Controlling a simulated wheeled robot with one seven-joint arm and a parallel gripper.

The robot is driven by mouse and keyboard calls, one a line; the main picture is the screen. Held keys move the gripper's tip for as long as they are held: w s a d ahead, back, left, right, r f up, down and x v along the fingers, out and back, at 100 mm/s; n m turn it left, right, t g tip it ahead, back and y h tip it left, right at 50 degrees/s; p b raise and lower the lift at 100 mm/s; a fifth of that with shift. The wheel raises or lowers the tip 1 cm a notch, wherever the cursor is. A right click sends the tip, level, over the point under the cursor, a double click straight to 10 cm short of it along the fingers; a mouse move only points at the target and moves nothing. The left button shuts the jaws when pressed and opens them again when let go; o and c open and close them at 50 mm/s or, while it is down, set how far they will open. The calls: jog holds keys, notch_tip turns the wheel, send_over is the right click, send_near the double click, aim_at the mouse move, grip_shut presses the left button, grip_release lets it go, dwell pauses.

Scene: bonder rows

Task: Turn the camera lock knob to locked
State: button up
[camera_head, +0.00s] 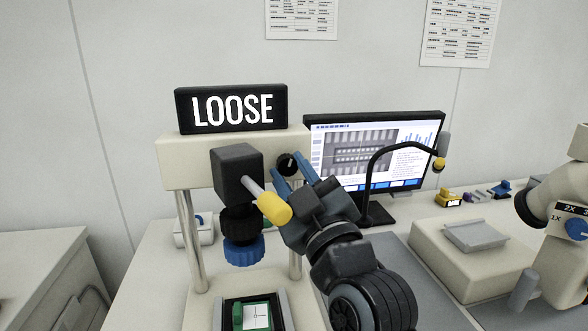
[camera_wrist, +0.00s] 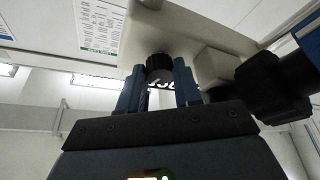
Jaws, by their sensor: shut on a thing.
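The black camera lock knob (camera_head: 287,163) sits on the front of the cream crossbeam (camera_head: 180,150). A black sign (camera_head: 231,108) on top of the beam reads "LOOSE". My gripper (camera_head: 292,169) reaches up from the lower right with its blue fingers at the knob. In the wrist view the ribbed knob (camera_wrist: 159,66) is between the two fingertips (camera_wrist: 160,75), and the gripper is shut on it. The knob's pointer direction is hard to tell. The black camera block (camera_head: 237,175) with its dark lens and blue ring hangs from the beam to the left.
A lever with a yellow end (camera_head: 275,207) sticks out from the camera block, close to my gripper's left side. A monitor (camera_head: 375,150) and a thin black gooseneck lamp (camera_head: 372,170) stand to the right. A green part (camera_head: 238,316) lies below the lens.

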jog(key=shift+a+m+t+h+p, duration=0.15)
jog(key=shift+m+t+h+p, duration=0.3)
jog(key=shift+m+p, duration=0.35)
jog(key=shift+s+a+f+m+h, duration=0.1)
jog(key=shift+m+h, duration=0.25)
jog(key=shift+m, duration=0.65)
jog(key=shift+f+m+t+h+b, duration=0.25)
jog(key=shift+m+t+h+b, duration=0.3)
jog(key=shift+m+b, duration=1.05)
jog(key=shift+b, duration=0.2)
jog(key=shift+r+m+h+b, duration=0.15)
jog(key=shift+m+h+b, duration=0.2)
jog(key=shift+m+b, duration=0.05)
jog(key=o, duration=1)
jog(key=shift+r, duration=0.1)
jog(key=shift+o, duration=0.2)
